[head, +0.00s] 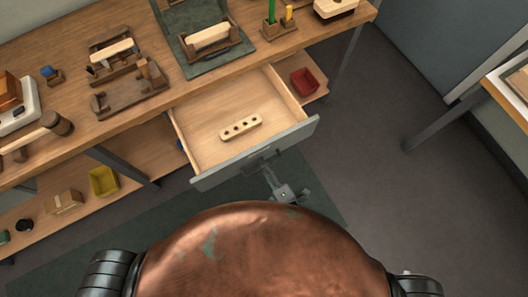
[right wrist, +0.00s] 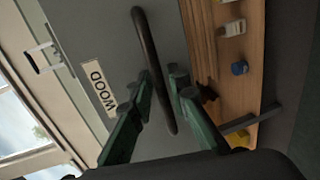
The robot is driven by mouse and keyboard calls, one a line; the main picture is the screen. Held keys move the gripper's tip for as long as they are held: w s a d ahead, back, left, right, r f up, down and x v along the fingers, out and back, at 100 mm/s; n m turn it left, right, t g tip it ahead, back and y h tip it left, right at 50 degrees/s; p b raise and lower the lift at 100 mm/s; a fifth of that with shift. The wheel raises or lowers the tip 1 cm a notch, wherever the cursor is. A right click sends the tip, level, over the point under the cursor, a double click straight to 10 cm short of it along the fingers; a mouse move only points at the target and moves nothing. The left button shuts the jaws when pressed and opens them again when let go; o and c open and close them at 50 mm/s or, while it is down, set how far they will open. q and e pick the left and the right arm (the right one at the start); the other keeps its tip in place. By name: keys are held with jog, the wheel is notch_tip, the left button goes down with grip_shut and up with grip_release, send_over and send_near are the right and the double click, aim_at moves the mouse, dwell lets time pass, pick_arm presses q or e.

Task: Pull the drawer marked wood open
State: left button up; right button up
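The drawer (head: 215,122) stands well out from under the bench, so its pale wooden inside shows. Its grey front (head: 300,133) also shows in the right wrist view (right wrist: 95,30), with a label reading WOOD (right wrist: 98,88). The dark bar handle (right wrist: 148,45) is fixed on that front. My right gripper (right wrist: 161,78) is at the handle, its green fingers on either side of the bar, with small gaps seeming to show. In the head view my right gripper (head: 266,168) is small and partly hidden against the front. My left gripper is not in view.
A wooden block with holes (head: 240,127) lies inside the drawer. The bench top (head: 150,118) carries wooden fixtures and tools. A red bin (head: 304,82) and a yellow bin (head: 103,181) are on the lower shelf. Floor to the right is clear.

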jog(key=v, duration=1.2)
dwell(0.6)
